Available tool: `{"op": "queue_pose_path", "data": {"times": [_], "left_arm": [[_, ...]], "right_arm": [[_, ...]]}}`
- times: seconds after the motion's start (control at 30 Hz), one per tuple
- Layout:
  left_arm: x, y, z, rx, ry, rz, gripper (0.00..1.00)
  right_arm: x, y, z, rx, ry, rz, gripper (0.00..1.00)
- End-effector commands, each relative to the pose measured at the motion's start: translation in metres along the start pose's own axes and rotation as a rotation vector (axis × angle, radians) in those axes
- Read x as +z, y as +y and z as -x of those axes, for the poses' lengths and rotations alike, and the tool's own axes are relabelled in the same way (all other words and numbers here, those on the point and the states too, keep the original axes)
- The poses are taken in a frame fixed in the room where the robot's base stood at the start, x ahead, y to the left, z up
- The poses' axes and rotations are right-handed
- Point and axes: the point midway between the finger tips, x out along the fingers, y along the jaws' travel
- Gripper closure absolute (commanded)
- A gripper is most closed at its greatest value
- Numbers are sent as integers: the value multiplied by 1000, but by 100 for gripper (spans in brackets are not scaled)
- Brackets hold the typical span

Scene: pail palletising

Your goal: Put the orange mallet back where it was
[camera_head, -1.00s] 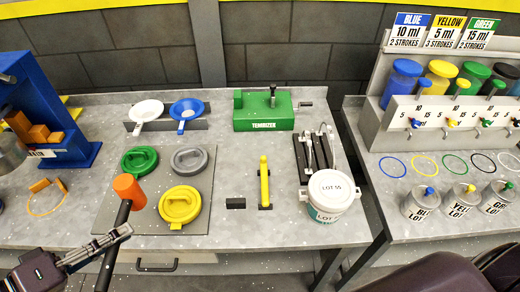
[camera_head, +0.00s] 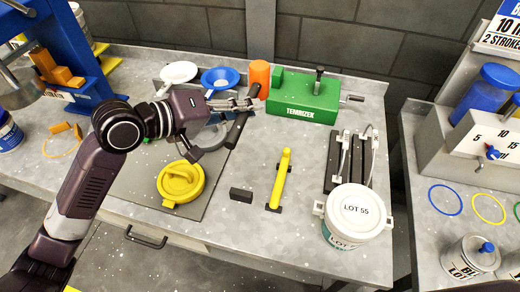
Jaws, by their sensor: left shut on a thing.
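The orange mallet has an orange head (camera_head: 260,75) and a black handle (camera_head: 236,130). My left gripper (camera_head: 242,104) is shut on the handle just below the head. The mallet is tilted, its head towards the back wall, left of the green TEMIZEK block (camera_head: 305,95). I cannot tell whether it touches the bench. My left arm comes in from the left and hides part of the dark mat and most of the green lid. My right gripper is not in view.
A black block (camera_head: 241,195), a yellow bar (camera_head: 280,178) and a white LOT 55 pail (camera_head: 355,212) stand nearer the front. White and blue funnels (camera_head: 220,77) are behind.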

Motion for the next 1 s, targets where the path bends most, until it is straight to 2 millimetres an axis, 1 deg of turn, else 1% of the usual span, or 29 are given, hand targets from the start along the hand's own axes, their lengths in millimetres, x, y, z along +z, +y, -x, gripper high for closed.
{"op": "queue_pose_path", "data": {"times": [0.07, 0.17, 0.3, 0.5, 0.6, 0.7, 0.87, 1.0], "left_arm": [[0, -1, -5, 1, 2, -1, 100], [7, -14, -11, 0, 1, 5, 100], [22, -45, -24, -1, 0, 7, 100], [42, -89, -44, -1, 2, 5, 100], [50, -107, -52, 1, 2, 4, 100], [56, -120, -58, 1, 4, 2, 100], [60, -129, -62, 3, 4, 1, 100], [69, -147, -70, 1, 3, 3, 100]], "right_arm": [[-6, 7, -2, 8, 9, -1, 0], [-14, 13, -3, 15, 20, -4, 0], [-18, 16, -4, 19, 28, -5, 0], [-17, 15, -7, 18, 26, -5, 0], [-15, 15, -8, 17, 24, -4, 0], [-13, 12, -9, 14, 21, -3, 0], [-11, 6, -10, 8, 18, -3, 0], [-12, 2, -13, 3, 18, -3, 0]]}}
